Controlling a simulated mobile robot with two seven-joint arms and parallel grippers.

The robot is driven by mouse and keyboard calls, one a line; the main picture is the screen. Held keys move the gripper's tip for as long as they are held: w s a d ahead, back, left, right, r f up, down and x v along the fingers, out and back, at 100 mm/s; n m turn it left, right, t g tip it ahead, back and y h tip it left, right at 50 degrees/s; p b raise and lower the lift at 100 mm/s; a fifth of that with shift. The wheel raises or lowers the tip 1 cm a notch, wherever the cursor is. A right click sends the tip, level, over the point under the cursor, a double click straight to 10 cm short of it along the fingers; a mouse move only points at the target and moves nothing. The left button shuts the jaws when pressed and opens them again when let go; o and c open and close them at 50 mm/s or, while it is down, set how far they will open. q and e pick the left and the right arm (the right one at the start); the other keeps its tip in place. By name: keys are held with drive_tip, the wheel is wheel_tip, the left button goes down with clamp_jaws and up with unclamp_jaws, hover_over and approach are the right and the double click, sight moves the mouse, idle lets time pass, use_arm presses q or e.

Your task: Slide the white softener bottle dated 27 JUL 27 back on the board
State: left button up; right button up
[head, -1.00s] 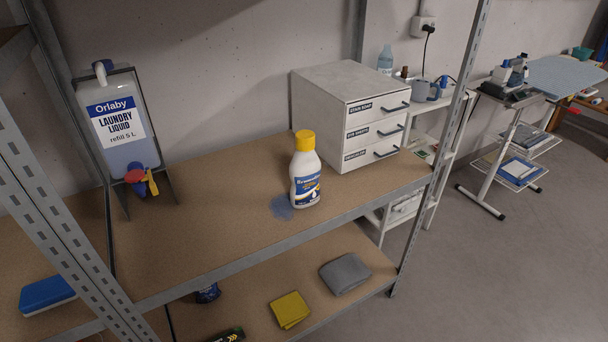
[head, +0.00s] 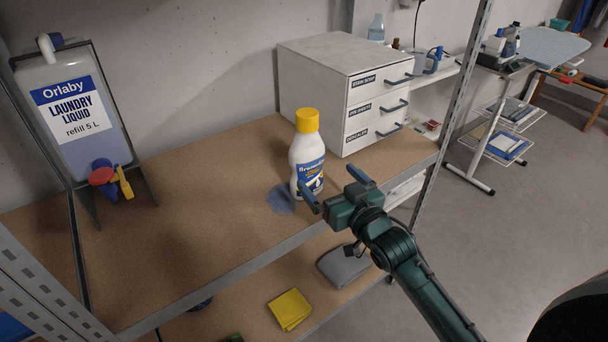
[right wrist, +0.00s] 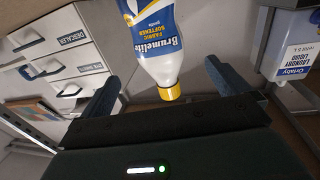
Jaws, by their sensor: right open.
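A white softener bottle (head: 305,160) with a yellow cap and blue label stands upright on the brown board (head: 190,220), near its front edge. No date is readable on it. My right gripper (head: 336,187) is open at the front right of the bottle, its two fingers apart and nothing held. In the right wrist view the bottle (right wrist: 158,45) appears upside down, between and beyond the open fingers; whether a finger touches it I cannot tell. My left gripper is not in view.
A blue patch (head: 281,199) lies on the board beside the bottle's base. A white drawer unit (head: 335,80) stands behind right, an Orlaby laundry liquid container (head: 75,110) at left. A metal upright (head: 455,110) bounds the right. The board's middle is clear.

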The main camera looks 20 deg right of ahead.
sight(303, 149)
drive_tip(key=x, duration=1.2)
drive_tip(key=shift+w+r, duration=0.1)
drive_tip(key=shift+w, duration=0.3)
drive_tip(key=shift+c, duration=0.2)
drive_tip(key=c, duration=1.5)
drive_tip(key=shift+a+b+x, duration=0.2)
drive_tip(key=shift+b+x, duration=0.7)
drive_tip(key=shift+x, duration=0.35)
drive_tip(key=shift+a+b+x, duration=0.15)
drive_tip(key=shift+b+x, duration=0.7)
drive_tip(key=shift+x, duration=0.35)
drive_tip(key=shift+c, duration=0.2)
